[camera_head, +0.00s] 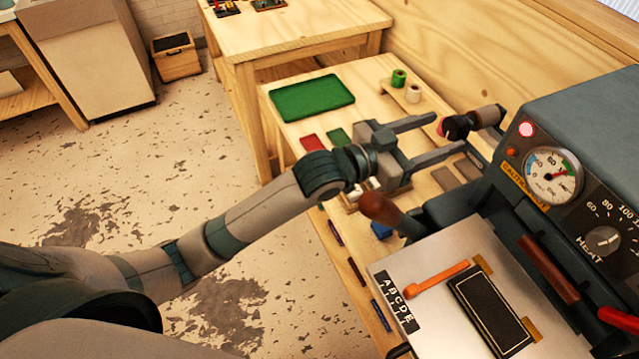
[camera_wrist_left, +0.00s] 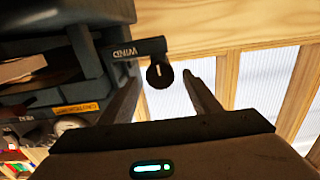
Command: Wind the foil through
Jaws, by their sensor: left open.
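The press (camera_head: 560,110) stands at the right, with a gauge and a heat dial. A dark winding knob (camera_head: 458,127) with a red face sticks out at its far left side. In the left wrist view the knob (camera_wrist_left: 160,75) has a white mark, beside an arm reading WIND (camera_wrist_left: 125,54). My left gripper (camera_head: 450,132) is open, its fingers on either side of the knob; I cannot tell whether they touch it. It also shows in the left wrist view (camera_wrist_left: 164,74). No foil strip can be made out. My right gripper is not in view.
The press's wooden-handled lever (camera_head: 380,208) is close below my left gripper.

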